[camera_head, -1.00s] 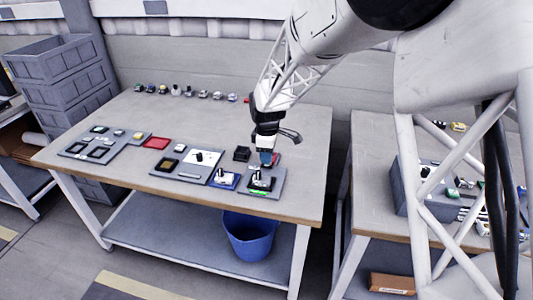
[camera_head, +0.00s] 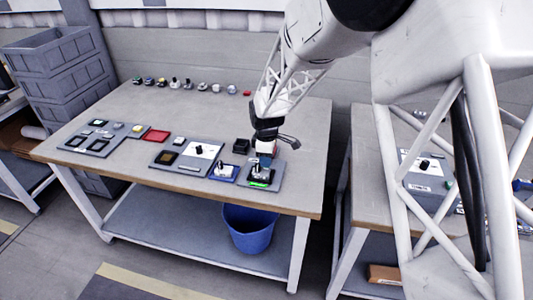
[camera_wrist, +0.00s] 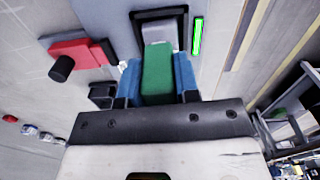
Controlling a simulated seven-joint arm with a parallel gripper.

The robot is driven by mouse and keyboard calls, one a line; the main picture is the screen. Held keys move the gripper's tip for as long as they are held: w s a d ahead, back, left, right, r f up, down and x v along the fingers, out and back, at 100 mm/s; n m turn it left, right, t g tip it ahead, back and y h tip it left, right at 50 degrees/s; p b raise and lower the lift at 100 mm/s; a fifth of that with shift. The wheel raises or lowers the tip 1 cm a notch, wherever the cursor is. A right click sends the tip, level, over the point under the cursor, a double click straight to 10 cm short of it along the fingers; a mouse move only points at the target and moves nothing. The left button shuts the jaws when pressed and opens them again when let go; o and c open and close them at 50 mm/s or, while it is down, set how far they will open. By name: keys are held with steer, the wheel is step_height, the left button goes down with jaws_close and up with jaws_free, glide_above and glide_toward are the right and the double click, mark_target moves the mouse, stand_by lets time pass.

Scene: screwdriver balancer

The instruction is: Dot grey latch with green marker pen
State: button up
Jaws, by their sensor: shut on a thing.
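My gripper (camera_wrist: 157,88) has blue fingers shut on the green marker pen (camera_wrist: 158,70), seen in the wrist view. The pen points at a grey latch (camera_wrist: 160,33) set in a black frame on a grey panel. The pen's far end overlaps the latch in this view; its tip is hidden, so I cannot tell whether they touch. In the head view, my gripper (camera_head: 266,150) is low over the rightmost panel (camera_head: 278,178) on the table, hiding part of it.
A bright green bar (camera_wrist: 197,37) is right of the latch. A red block (camera_wrist: 78,52) with a black knob is left. A blue-based device (camera_head: 223,172) and other panels (camera_head: 187,155) stand left on the table. A blue bin (camera_head: 250,230) is below.

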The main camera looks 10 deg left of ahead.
steer(key=shift+f, duration=0.8)
steer(key=o, duration=0.4)
steer(key=c, duration=0.4)
steer(key=shift+f, duration=0.25)
steer(key=shift+r, duration=0.1)
steer(key=shift+r, duration=3.45)
steer(key=shift+w, duration=0.1)
